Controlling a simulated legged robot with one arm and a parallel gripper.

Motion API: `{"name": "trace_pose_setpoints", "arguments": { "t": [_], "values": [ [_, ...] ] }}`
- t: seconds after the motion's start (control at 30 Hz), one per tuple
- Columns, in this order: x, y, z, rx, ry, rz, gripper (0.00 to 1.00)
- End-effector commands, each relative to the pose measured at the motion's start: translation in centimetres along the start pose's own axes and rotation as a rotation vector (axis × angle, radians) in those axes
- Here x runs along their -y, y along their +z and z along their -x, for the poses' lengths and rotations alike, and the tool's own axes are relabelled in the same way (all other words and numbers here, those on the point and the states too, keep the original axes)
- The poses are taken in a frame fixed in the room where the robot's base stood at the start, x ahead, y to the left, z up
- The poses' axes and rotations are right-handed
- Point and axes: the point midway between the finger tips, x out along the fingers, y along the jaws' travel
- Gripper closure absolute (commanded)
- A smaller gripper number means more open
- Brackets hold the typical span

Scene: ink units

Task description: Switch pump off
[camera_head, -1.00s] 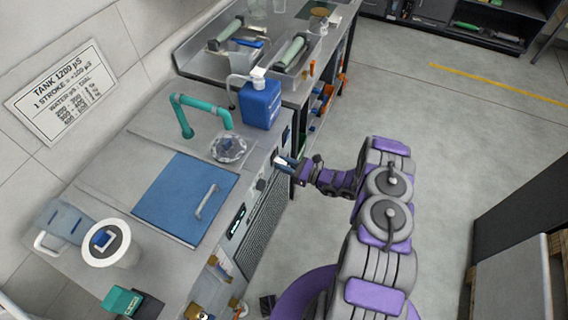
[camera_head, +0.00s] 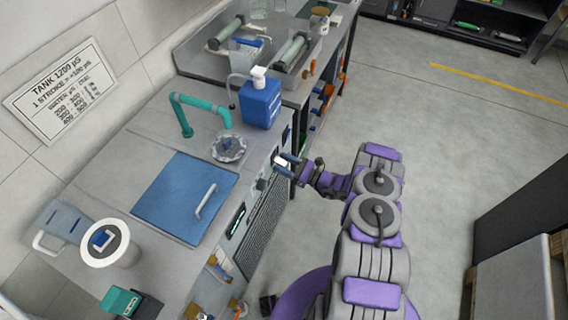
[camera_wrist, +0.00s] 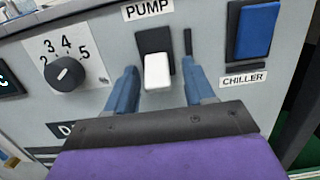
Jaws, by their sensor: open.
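The pump switch (camera_wrist: 157,70) is a rocker with a dark upper part and a white lower part, under the label PUMP (camera_wrist: 148,10) on the grey panel in the wrist view. My gripper (camera_wrist: 158,82) is open, with one blue finger on each side of the switch. I cannot tell whether the fingers touch the panel.
A blue CHILLER switch (camera_wrist: 254,30) is right of the pump switch. A numbered dial (camera_wrist: 66,74) is to its left. On the counter are a blue pump bottle (camera_head: 260,102), a teal pipe (camera_head: 200,103) and a blue lid (camera_head: 178,198).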

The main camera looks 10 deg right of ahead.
Motion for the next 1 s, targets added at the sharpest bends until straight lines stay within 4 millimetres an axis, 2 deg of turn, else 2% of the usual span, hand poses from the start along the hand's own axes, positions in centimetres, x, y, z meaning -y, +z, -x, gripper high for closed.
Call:
{"name": "trace_pose_setpoints", "arguments": {
  "t": [0.23,0.37,0.8,1.0],
  "values": [
    [0.0,0.0,0.4,-0.001,0.000,-0.001,0.47],
    [0.1,0.0,1.9,-0.002,-0.001,0.000,0.47],
    [0.1,-0.1,11.6,-0.004,-0.002,-0.001,0.47],
    [0.1,-0.1,15.2,-0.001,0.000,0.000,0.47]
  ]
}}
